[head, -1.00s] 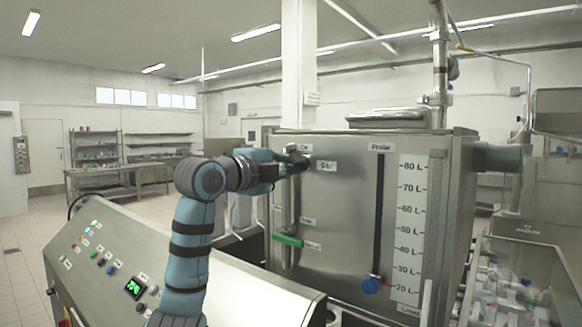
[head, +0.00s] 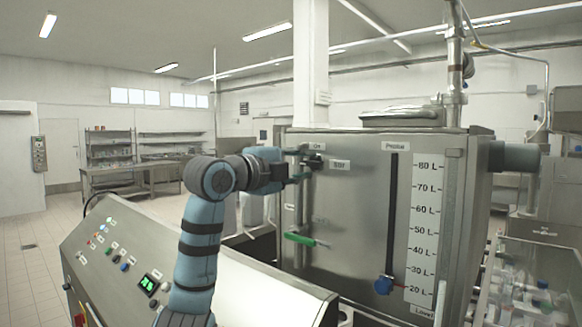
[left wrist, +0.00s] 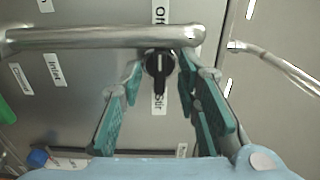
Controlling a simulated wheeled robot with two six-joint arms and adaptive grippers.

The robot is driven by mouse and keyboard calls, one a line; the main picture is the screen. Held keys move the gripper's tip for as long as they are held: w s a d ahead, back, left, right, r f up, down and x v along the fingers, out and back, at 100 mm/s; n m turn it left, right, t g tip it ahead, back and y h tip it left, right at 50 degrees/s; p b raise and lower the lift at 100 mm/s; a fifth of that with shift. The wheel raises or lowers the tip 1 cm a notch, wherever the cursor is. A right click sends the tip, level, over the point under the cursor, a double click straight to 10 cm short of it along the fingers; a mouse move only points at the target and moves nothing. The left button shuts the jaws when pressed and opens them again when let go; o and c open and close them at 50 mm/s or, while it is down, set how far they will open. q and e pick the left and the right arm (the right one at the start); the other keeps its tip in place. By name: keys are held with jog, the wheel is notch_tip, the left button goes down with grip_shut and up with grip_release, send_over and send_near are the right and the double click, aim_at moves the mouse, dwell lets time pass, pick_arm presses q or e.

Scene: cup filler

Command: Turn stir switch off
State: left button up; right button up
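My left gripper (head: 293,171) is just left of the switch. In the wrist view its teal fingers (left wrist: 161,84) are open, one on each side of the knob, with no clear grip. My right gripper is out of view.
A metal pipe (left wrist: 100,37) runs close to the switch. A green-handled valve (head: 300,239) lies below. The blue probe knob (head: 383,285) and level scale (head: 422,230) are to the right. A sloped control panel (head: 110,250) stands at front left.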

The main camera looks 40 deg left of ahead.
pick_arm(q)
jog(key=s, duration=1.1)
jog(key=shift+d, duration=0.15)
jog(key=shift+s, duration=0.15)
